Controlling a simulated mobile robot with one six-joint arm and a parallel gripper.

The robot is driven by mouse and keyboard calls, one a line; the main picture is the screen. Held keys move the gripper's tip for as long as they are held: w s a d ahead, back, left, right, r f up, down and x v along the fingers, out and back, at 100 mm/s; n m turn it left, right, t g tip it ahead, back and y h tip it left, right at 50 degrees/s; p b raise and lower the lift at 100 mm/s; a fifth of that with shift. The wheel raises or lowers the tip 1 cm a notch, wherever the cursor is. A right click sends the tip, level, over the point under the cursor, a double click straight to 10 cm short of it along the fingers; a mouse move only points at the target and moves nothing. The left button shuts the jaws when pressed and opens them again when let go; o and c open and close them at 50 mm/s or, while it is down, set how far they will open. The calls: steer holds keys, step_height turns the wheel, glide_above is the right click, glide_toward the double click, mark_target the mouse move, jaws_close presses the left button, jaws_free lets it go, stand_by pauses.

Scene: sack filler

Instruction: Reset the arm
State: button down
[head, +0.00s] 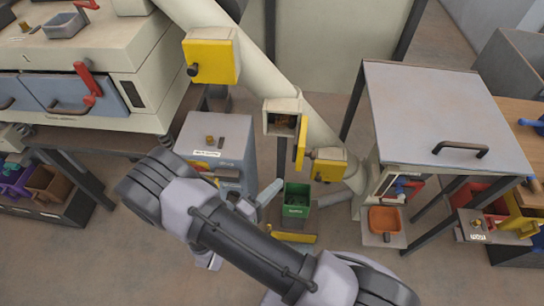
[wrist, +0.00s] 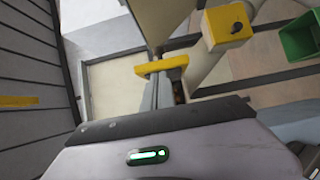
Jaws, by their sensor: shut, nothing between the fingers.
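In the head view my bent arm crosses the lower middle and hides most of the gripper. The green bin (head: 296,198) stands just beyond the arm, and it also shows at the right of the wrist view (wrist: 300,38).
A pale slanted pipe bears yellow boxes (head: 210,62) and an open hatch (head: 283,118). A grey cabinet (head: 215,145) stands left of the bin. A grey-topped table (head: 440,105) and an orange tray (head: 385,220) are at the right. Some floor is clear between them.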

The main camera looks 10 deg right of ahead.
steer(key=s+d+r+m+g+y, duration=0.2)
steer(key=s+d+r+m+g, duration=0.2)
steer(key=r+g, duration=0.25)
steer(key=s+d+r+m+g+y, duration=0.2)
steer(key=s+d+r+m+g, duration=0.15)
steer(key=r+g, duration=0.35)
steer(key=s+a+r+m+t+y, duration=0.2)
steer(key=s+a+r+t+y, duration=0.1)
steer(key=r+y, duration=0.3)
steer(key=s+a+r+m+t+y, duration=0.2)
steer(key=s+a+r+t+y, duration=0.1)
steer(key=r, duration=0.6)
steer(key=a+t+y, duration=0.1)
steer(key=t+y, duration=0.1)
steer(key=y, duration=0.1)
steer(key=shift+a+r+t+y, duration=0.3)
steer(key=shift+a+r+t, duration=0.05)
steer(key=shift+a, duration=0.05)
